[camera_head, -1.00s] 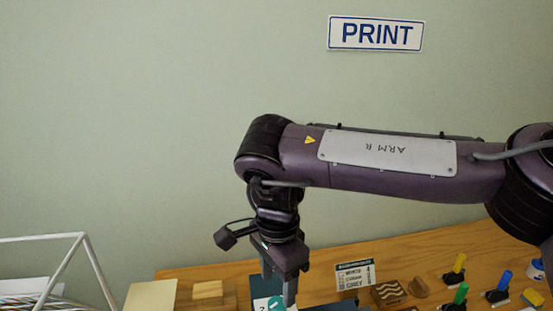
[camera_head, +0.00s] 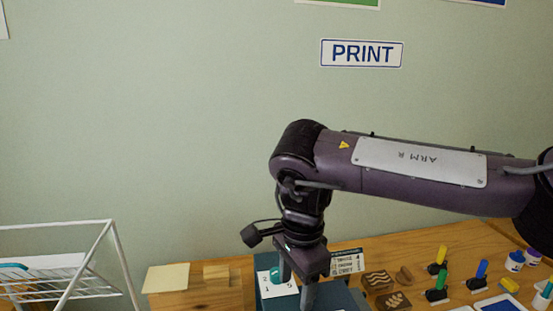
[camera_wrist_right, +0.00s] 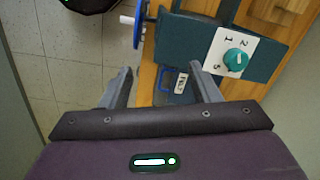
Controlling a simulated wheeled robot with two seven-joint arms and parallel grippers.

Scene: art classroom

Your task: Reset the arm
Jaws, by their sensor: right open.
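My right arm comes in from the right in the head view and bends down at the wrist. My right gripper (camera_head: 297,287) points down above the table, in front of a dark teal device with a white dial plate (camera_head: 279,285) and a teal knob. In the right wrist view my right gripper (camera_wrist_right: 163,88) is open, with nothing between its fingers. There the dial plate (camera_wrist_right: 231,53) with its teal knob (camera_wrist_right: 236,60) lies beyond the right finger, apart from it as far as I can tell. My left gripper is not in view.
A white wire rack (camera_head: 110,250) stands at the left. Blocks of cream and wood (camera_head: 167,278) lie beside the device. Carved wood stamps (camera_head: 378,281) and several coloured-handled tools (camera_head: 481,272) stand at the right. A green wall with a PRINT sign (camera_head: 361,53) rises behind.

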